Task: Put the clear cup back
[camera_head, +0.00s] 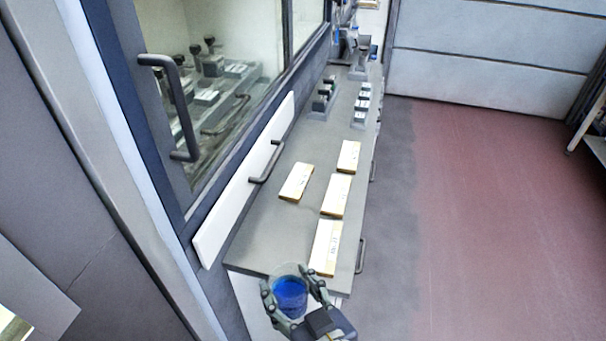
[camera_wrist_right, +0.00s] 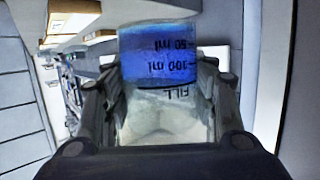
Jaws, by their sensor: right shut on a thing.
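The clear cup (camera_head: 290,295) holds blue liquid and shows at the bottom middle of the head view, by the near end of the grey counter. My right gripper (camera_head: 294,298) is shut around its sides. In the right wrist view the cup (camera_wrist_right: 158,62) sits between the two fingers of my right gripper (camera_wrist_right: 160,100), with printed marks and the word FILL showing on its wall. I cannot tell from these views whether the cup's base touches anything. My left gripper is not in view.
The grey counter (camera_head: 262,228) carries several pale labelled boxes (camera_head: 325,246) near its front. Small dark-topped items (camera_head: 322,98) stand farther back. A glass-fronted cabinet with a dark handle (camera_head: 181,110) borders the left. Open red floor (camera_head: 480,220) lies at right.

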